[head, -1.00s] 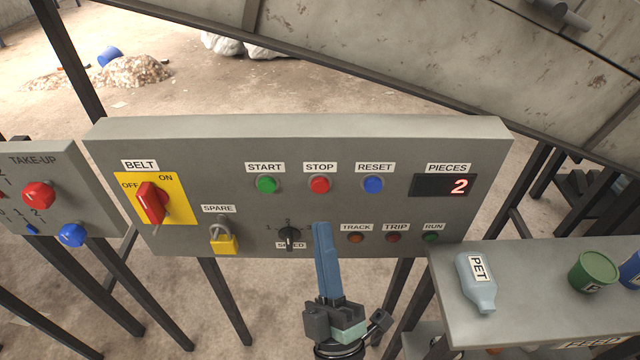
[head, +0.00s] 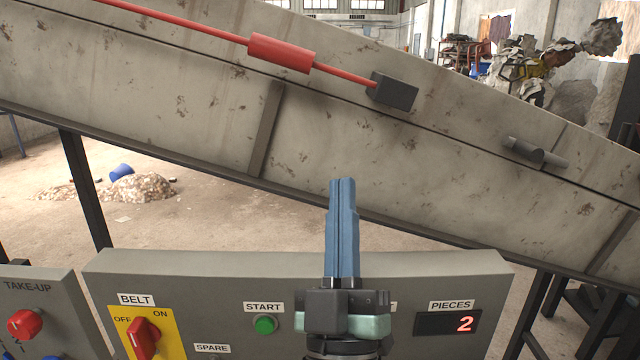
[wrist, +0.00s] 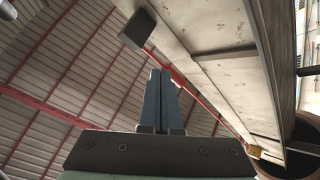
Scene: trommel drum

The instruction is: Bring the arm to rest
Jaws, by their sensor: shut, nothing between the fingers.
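My gripper (head: 342,182) points upward in front of the control panel in the head view, its blue fingers closed together with nothing between them. It covers the STOP button and most of the RESET label. In the wrist view my gripper (wrist: 160,75) also shows shut, against the roof and the underside of the conveyor. The control panel (head: 220,272) stands below and behind it, with the red BELT switch (head: 142,338), the green START button (head: 265,324) and the PIECES display (head: 447,323) reading 2.
The sloping conveyor (head: 200,110) runs across behind the panel, with a red pull cord and red cylinder (head: 281,53) along its side. The TAKE-UP box (head: 50,300) stands at the left. A rubble heap (head: 140,188) and blue bucket (head: 121,172) lie on the floor behind.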

